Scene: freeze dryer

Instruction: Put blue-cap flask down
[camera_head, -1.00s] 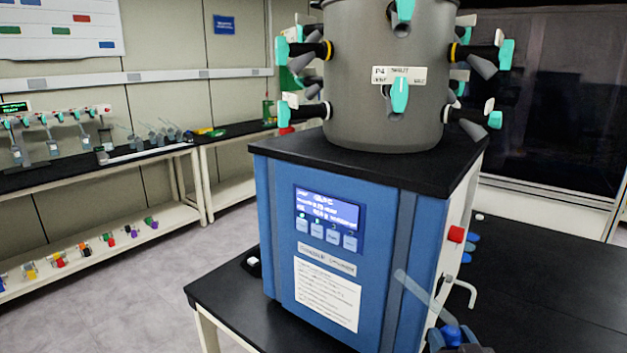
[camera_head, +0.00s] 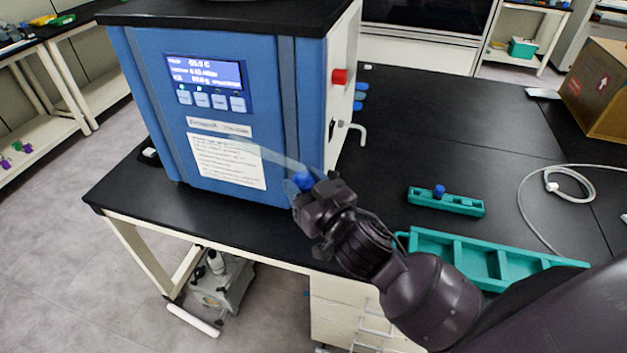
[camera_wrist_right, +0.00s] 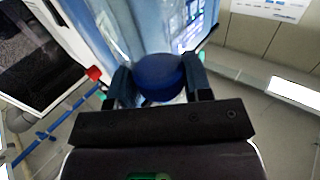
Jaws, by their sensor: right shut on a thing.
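The blue-cap flask (camera_head: 268,153) is clear glass and hard to make out. It is tilted, with its glass reaching up and left from the cap across the blue dryer's front. Its blue cap (camera_head: 303,181) is at my right gripper (camera_head: 305,193), which is shut on the flask above the table's front edge. The right wrist view shows the blue cap (camera_wrist_right: 158,76) between the two fingers; most of the glass is hidden there. A small teal rack (camera_head: 465,207) on the black table has a blue round piece (camera_head: 439,190) on it. My left gripper is not in view.
The blue freeze dryer (camera_head: 150,90) stands left on the black table (camera_head: 440,110). A bent white pipe (camera_head: 358,132) sticks out of its side. A teal compartment tray (camera_head: 490,262) lies by my right arm. A white cable (camera_head: 560,185) and cardboard box (camera_head: 605,95) are right. The table behind the rack is clear.

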